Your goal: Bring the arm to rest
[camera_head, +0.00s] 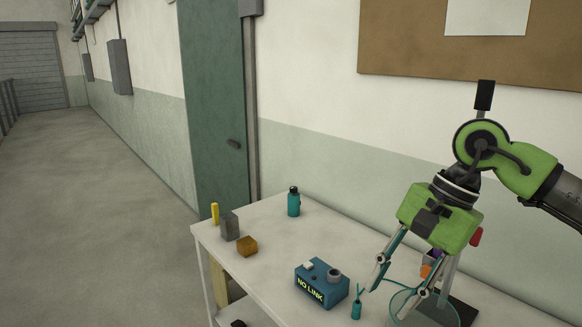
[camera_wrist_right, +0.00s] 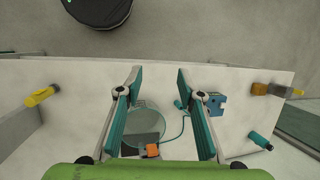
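My right arm (camera_head: 528,180) comes in from the right in the head view. It is bent, with its green wrist above the right part of the white table (camera_head: 270,240). My right gripper (camera_head: 390,302) points down and its two fingers are spread apart. In the right wrist view the gripper (camera_wrist_right: 158,72) also shows open, with nothing between the fingertips. Below it, a round clear disc (camera_wrist_right: 148,122) lies over or beside a dark plate (camera_wrist_right: 142,146). My left gripper is not in view.
A blue "NO LINK" box (camera_head: 322,283) and small teal plug (camera_head: 356,308) stand left of the gripper; a teal cable runs nearby. An orange piece (camera_wrist_right: 152,150) is close below. A teal bottle (camera_head: 293,202), brown block (camera_head: 247,246), grey block (camera_head: 229,226) and yellow cylinder (camera_head: 215,213) stand farther off.

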